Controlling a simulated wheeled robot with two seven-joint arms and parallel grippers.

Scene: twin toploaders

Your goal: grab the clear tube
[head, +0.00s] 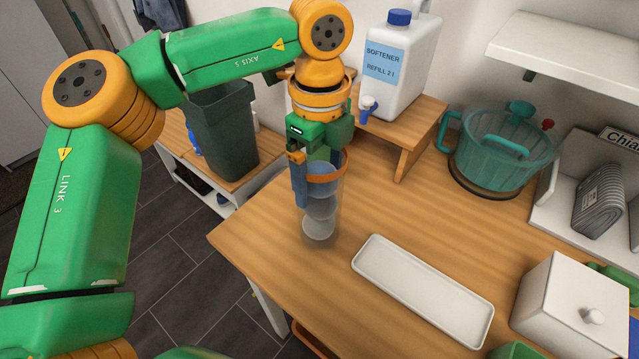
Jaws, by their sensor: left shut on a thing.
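The clear tube (322,228) is upright near the left corner of the wooden table, in the head view. It has an orange band around its upper part and several pale, round things stacked inside. My left gripper (313,184) comes down from above and is shut on the tube near its top. A blue finger shows on the tube's left side; the other finger is hard to make out. The tube's bottom is at or close to the tabletop; I cannot tell if it touches. My right gripper is not in view.
A long white tray (424,292) lies right of the tube on the table (400,222). A softener canister (398,70) stands on a wooden riser (413,131) behind. A teal lidded pot (503,150) and a white box (571,305) are farther right. A dark bin (225,130) stands left.

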